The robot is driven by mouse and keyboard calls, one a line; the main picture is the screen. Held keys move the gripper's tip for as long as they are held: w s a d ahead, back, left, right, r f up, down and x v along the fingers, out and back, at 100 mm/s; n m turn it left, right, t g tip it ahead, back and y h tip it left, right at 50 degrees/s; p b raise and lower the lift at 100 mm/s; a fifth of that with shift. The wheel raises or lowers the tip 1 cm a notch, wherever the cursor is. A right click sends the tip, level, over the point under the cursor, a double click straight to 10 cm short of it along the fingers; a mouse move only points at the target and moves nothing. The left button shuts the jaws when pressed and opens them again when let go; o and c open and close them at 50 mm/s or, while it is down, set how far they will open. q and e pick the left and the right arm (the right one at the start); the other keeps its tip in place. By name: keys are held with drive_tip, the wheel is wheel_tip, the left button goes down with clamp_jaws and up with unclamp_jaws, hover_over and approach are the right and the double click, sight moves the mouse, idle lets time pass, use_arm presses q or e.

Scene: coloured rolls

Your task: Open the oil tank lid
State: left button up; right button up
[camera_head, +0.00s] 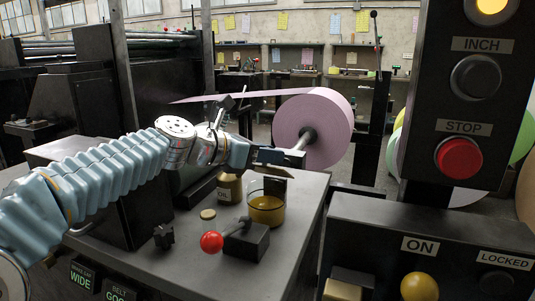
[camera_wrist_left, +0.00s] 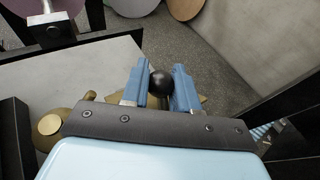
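My left gripper (camera_head: 272,160) reaches in from the left, above the grey table's right part. In the left wrist view, its two blue fingers (camera_wrist_left: 162,86) stand on either side of a black ball knob (camera_wrist_left: 162,83). The knob fills most of the gap; whether the fingers press on it cannot be told. A yellowish surface partly shows below the knob. In the head view the knob is not clearly visible. My right gripper is not in view.
A small brass disc (camera_head: 208,214) and a black box (camera_head: 247,242) with a red-knobbed lever (camera_head: 212,242) sit on the table (camera_head: 300,200). A pink roll (camera_head: 325,125) hangs behind the gripper. A control panel (camera_head: 440,120) stands at the right.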

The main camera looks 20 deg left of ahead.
use_arm(q)
drive_tip(key=o, duration=0.4)
drive_tip(key=shift+a, duration=0.1)
drive_tip(key=v, duration=1.3)
drive_tip(key=shift+s+a, duration=0.2)
drive_tip(key=shift+s, duration=0.15)
